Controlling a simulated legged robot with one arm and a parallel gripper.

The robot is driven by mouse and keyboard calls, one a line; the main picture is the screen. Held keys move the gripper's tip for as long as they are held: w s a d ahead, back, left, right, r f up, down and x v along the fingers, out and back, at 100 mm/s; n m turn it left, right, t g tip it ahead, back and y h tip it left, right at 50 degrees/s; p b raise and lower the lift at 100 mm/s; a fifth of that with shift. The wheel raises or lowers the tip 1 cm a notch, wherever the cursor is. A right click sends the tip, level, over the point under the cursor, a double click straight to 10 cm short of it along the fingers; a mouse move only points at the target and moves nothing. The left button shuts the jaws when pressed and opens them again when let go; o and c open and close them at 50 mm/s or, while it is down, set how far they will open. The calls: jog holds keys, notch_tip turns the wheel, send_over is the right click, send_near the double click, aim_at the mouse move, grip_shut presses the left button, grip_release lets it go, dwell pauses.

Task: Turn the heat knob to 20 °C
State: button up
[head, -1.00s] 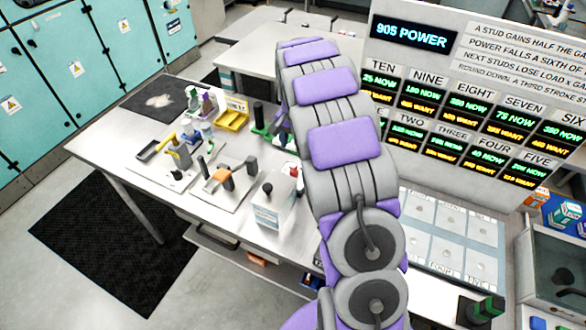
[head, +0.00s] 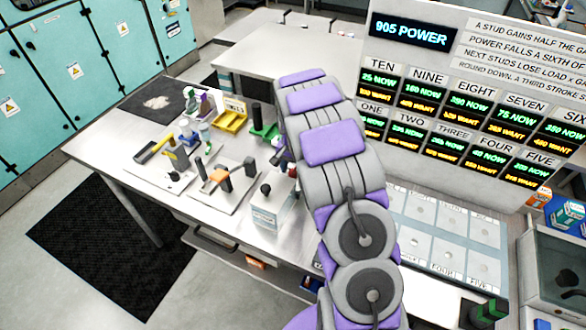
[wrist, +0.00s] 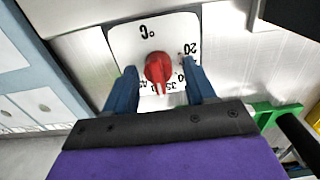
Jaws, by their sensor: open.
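The red heat knob (wrist: 158,68) stands on a white dial plate (wrist: 127,42) in the wrist view. The plate reads "°C" at its top and "20" at its right side; more marks along its lower edge are partly covered. The knob's narrow end points down in the picture, away from the "20". My gripper (wrist: 160,72) is open, with one blue finger on each side of the knob and gaps between them and it. In the head view the arm hides my gripper and most of the knob's area.
A white box with a black-knobbed lever (head: 270,207) stands on the metal table beside my arm. A plate with an orange and grey lever (head: 222,180) is left of it. A green object (wrist: 276,115) lies at the right in the wrist view. The display board (head: 460,90) rises behind right.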

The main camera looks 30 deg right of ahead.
jog(key=shift+c, duration=0.5)
grip_shut()
jog(key=n+p, duration=0.2)
jog(key=n, duration=0.2)
jog(key=shift+a+r+n, duration=0.1)
jog(key=shift+r+n, duration=0.05)
jog(key=shift+n, duration=0.25)
jog(key=n+p, duration=0.2)
jog(key=n, duration=0.3)
jog(key=shift+w+a, duration=0.1)
jog(key=shift+w, duration=0.05)
jog(key=n+p, duration=0.1)
jog(key=n, duration=0.4)
jog(key=shift+a+n+p, duration=0.1)
jog(key=shift+n+p, duration=0.2)
jog(key=shift+n, duration=0.1)
jog(key=n, duration=0.5)
jog(key=shift+a, duration=0.1)
jog(key=shift+n, duration=0.3)
